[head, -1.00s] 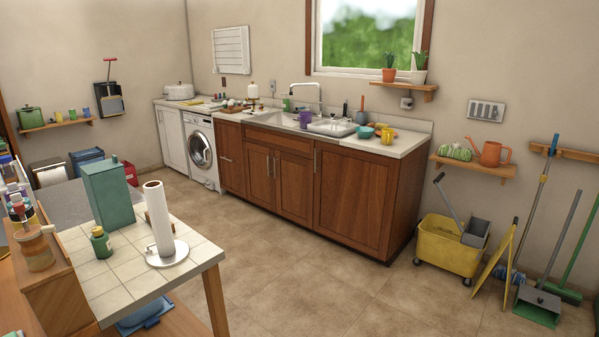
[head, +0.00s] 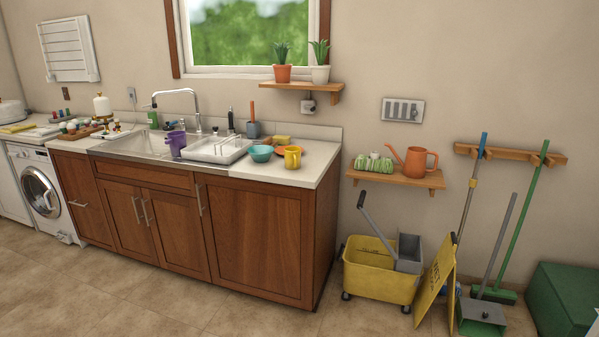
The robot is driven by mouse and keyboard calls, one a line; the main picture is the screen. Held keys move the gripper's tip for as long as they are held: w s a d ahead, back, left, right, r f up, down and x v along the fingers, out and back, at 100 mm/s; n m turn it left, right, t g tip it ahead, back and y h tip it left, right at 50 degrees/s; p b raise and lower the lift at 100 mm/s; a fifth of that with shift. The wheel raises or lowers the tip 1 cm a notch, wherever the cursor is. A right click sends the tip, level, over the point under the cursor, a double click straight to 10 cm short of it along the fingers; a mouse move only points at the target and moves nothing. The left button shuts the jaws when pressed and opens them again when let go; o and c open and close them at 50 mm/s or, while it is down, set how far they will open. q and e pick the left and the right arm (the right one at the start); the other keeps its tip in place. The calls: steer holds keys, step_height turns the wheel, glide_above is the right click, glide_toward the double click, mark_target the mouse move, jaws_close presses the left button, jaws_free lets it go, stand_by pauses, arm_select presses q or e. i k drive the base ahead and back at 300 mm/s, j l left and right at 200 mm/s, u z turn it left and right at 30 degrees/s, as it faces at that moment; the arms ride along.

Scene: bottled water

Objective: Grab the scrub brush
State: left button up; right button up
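On the counter (head: 312,175) behind the dish rack, an upright orange handle (head: 251,109) stands in a grey holder (head: 254,130). It may be the scrub brush, but it is too small to tell. A thin dark upright item (head: 231,119) stands just left of it, and I cannot tell what it is. Neither of my grippers is in view.
A sink (head: 140,145) with a tap, a white dish rack (head: 218,150), a teal bowl (head: 261,153) and a yellow mug (head: 292,157) are on the counter. A yellow mop bucket (head: 378,278) and a yellow floor sign (head: 437,278) stand right of the cabinet. The floor in front is clear.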

mark_target(268, 141)
steer(key=i+l, duration=0.1)
steer(key=i, duration=0.85)
steer(key=i+j+u, duration=0.1)
steer(key=i+u, duration=0.5)
steer(key=u, duration=0.15)
steer(key=i+l+u, duration=0.1)
steer(key=i+u, duration=0.3)
steer(key=i+j+u, duration=0.1)
steer(key=i+u, duration=0.2)
steer(key=i, duration=0.2)
steer(key=i+u, duration=0.3)
steer(key=i, duration=0.2)
steer(key=i+z, duration=0.4)
steer(key=i+j+z, duration=0.2)
steer(key=i+z, duration=0.15)
steer(key=i, duration=0.2)
steer(key=i+j+z, duration=0.4)
steer(key=i+l, duration=0.1)
